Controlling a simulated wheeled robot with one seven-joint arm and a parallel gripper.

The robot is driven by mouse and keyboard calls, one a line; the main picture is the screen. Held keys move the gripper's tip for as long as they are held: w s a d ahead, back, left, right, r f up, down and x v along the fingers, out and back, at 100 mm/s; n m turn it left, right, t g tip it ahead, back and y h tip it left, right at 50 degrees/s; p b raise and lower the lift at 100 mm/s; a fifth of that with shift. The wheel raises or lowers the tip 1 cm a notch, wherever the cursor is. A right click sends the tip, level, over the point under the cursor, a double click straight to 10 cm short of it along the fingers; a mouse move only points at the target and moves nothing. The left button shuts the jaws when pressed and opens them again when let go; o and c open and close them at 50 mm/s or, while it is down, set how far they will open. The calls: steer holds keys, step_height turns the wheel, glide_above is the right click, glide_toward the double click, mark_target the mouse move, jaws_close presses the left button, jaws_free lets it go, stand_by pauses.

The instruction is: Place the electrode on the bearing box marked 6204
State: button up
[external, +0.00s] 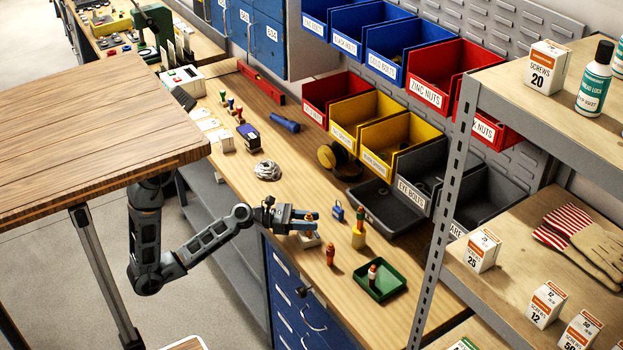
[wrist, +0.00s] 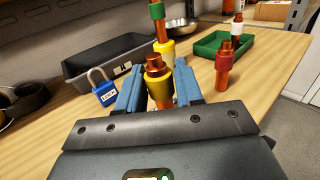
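My gripper (external: 309,220) is low over the bench. Its blue fingers stand on both sides of a copper electrode with a yellow band (wrist: 159,82). The finger gap (wrist: 160,88) is narrow, but I cannot tell whether they press on it. In the external view a small pale box (external: 311,241) lies below the fingers; whether the electrode rests on it is unclear. Other small white boxes (external: 208,124) lie farther left on the bench; their markings are too small to read.
A red-banded electrode (external: 330,255) stands nearby, and a white-banded one in the green tray (external: 384,291). A blue padlock (external: 338,211) is close to my gripper. A grey bin (external: 378,212) stands behind.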

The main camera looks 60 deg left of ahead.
steer(key=o, duration=0.4)
steer(key=shift+r, duration=0.2)
steer(key=shift+s+a+f, duration=0.1)
steer(key=shift+s+a, duration=0.1)
steer(key=shift+s, duration=0.05)
steer(key=shift+b+v, duration=1.35)
steer(key=shift+v, duration=4.35)
